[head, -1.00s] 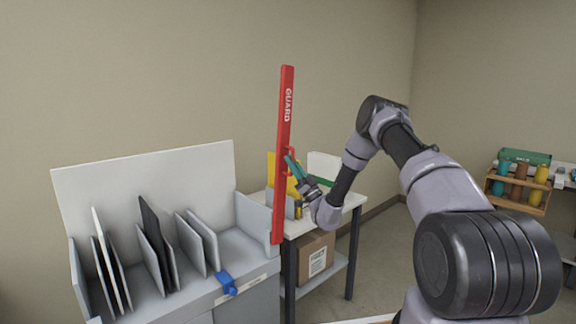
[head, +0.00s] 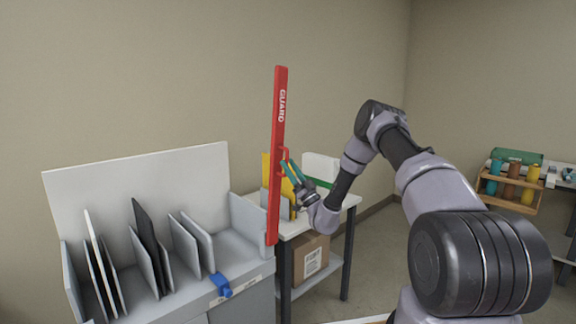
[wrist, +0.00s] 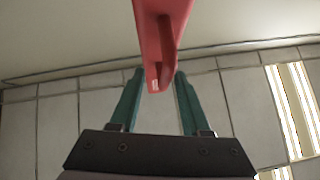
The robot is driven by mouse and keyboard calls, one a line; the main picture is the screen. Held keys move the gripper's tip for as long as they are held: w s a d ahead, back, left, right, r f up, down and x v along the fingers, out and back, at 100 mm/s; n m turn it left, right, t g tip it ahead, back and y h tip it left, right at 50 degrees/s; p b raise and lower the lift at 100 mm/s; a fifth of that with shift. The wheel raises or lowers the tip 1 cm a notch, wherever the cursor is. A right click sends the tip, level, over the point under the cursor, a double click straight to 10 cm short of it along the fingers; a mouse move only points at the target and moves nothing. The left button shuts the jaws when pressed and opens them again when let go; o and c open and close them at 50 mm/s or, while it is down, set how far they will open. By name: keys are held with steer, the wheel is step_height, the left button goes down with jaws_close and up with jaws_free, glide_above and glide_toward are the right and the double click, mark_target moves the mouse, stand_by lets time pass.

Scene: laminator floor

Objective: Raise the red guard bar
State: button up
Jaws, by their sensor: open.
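The red guard bar (head: 278,150) stands nearly upright at the right end of the grey rack, marked GUARD near its top. A small red handle sticks out from its right side at mid-height. My gripper (head: 287,165), with green fingers, is beside this handle. In the wrist view the fingers (wrist: 158,85) are spread apart, and the red bar or its handle (wrist: 160,40) comes down from the top to between their tips. I cannot tell whether either finger touches it.
The grey rack (head: 178,304) with several upright panels is at the left, with a blue clamp-like part (head: 220,284) on its front. A white side table (head: 345,203) with a cardboard box (head: 311,258) below stands behind my gripper. A wooden bottle holder (head: 512,200) is far right.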

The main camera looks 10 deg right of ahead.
steer(key=v, duration=0.9)
steer(key=shift+f, duration=0.25)
steer(key=shift+s+d, duration=0.1)
steer(key=shift+d, duration=0.05)
steer(key=s+a+r+m+g+h, duration=0.1)
steer(key=s+a+r+m+g, duration=0.3)
steer(key=s+r+m+g, duration=0.45)
steer(key=s+a+r+m+g, duration=0.5)
steer(key=m+g, duration=0.4)
steer(key=m, duration=0.5)
steer(key=s+a+r+m+g+h, duration=0.1)
steer(key=s+a+r+m+g, duration=0.2)
steer(key=s+r+m+g, duration=0.55)
steer(key=s+d+r+n+t+h, duration=0.3)
steer(key=s+d+n+t+h, duration=0.3)
steer(key=n, duration=0.4)
steer(key=s+d+r+n+t+h, duration=0.2)
steer(key=s+d+n+t+h, duration=0.4)
steer(key=s+d+n, duration=0.3)
steer(key=shift+s+d+r+n+h, duration=0.3)
steer(key=shift+d+r+n+h, duration=0.1)
steer(key=shift+d+n+h, duration=0.35)
